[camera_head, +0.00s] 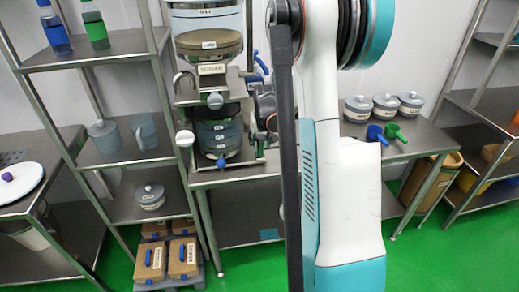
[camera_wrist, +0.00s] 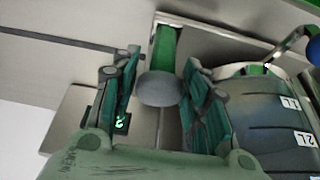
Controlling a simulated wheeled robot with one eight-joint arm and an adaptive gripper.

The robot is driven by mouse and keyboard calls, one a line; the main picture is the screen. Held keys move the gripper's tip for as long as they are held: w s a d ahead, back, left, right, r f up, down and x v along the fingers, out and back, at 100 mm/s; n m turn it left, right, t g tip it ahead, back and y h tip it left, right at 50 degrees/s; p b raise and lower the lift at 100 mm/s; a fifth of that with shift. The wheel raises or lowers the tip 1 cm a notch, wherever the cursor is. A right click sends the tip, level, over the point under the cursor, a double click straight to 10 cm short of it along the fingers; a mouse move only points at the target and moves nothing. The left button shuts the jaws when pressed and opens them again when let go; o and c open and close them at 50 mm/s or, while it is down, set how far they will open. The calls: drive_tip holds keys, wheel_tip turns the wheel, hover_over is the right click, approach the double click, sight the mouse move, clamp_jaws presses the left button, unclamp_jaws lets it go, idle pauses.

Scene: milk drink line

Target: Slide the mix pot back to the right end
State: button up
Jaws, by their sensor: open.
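The mix pot, seemingly the dark blue-grey vessel with level marks (camera_head: 218,134), sits low in the metal stand in the head view. Part of a marked vessel also shows at the right edge of the wrist view (camera_wrist: 275,125). My gripper (camera_wrist: 160,98) is open, with one green-padded finger on each side of a rounded grey knob (camera_wrist: 158,89). I cannot tell whether the pads touch the knob. In the head view my arm hides most of the gripper and the right side of the stand.
A labelled hopper (camera_head: 207,45) stands above the pot. Several lidded pots (camera_head: 358,108) and a green scoop (camera_head: 394,131) are on the bench to the right. A shelf rack (camera_head: 112,150) stands close on the left. Green floor shows below.

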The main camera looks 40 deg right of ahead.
drive_tip(key=b+x, duration=0.1)
drive_tip(key=x, duration=0.4)
clamp_jaws()
